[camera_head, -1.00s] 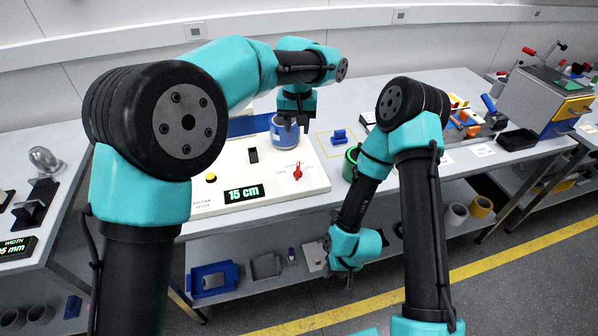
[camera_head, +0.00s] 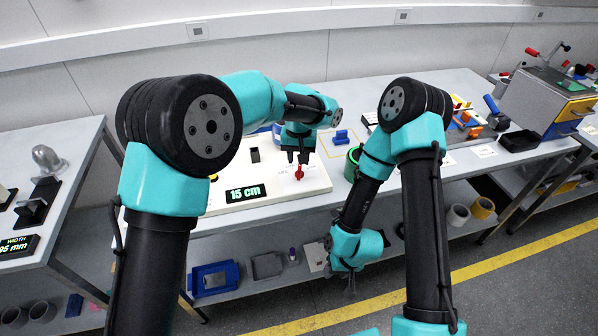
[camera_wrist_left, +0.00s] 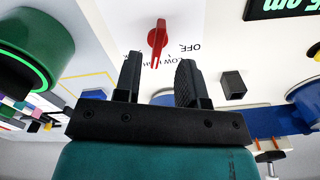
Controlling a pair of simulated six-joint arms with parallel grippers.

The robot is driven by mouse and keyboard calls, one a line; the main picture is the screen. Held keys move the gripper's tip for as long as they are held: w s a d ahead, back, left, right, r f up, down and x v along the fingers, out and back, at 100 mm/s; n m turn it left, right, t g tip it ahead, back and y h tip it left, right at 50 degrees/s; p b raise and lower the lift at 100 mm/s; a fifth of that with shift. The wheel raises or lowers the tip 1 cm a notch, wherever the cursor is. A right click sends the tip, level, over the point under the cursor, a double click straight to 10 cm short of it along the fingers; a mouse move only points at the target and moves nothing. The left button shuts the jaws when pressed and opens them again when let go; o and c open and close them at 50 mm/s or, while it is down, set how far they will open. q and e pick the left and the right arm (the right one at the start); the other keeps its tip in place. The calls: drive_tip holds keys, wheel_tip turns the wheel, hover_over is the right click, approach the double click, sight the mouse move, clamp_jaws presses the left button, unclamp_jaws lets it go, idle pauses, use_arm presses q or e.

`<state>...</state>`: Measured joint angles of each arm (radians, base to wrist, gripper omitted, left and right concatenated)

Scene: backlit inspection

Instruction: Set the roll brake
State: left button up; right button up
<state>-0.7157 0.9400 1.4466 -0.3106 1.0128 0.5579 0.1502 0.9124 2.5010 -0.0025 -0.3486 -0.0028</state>
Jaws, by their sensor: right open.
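The red brake knob (camera_head: 299,173) stands on the white panel (camera_head: 235,205); the left wrist view shows the red knob (camera_wrist_left: 157,38) with printed labels such as OFF and LOW beside it. Its narrow end points down in that view, near the LOW label; the exact setting is unclear. My left gripper (camera_head: 298,158) hangs just above the knob. In the left wrist view its fingers (camera_wrist_left: 158,78) are apart with nothing between them, and the knob lies beyond their tips, not gripped. My right gripper (camera_head: 350,284) is open and empty, low in front of the table edge.
A display (camera_head: 246,193) reads 15 cm. A black switch (camera_head: 255,155) sits on the panel. The blue roll is mostly hidden behind my left arm. A green ringed cylinder (camera_wrist_left: 32,50) stands beside the panel. A small blue block (camera_head: 341,136) lies on the table behind.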

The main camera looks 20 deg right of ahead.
sight(299, 171)
use_arm(q)
wheel_tip(299, 171, down, 6)
drive_tip(key=shift+f, duration=0.2)
clamp_jaws()
idle(0.4)
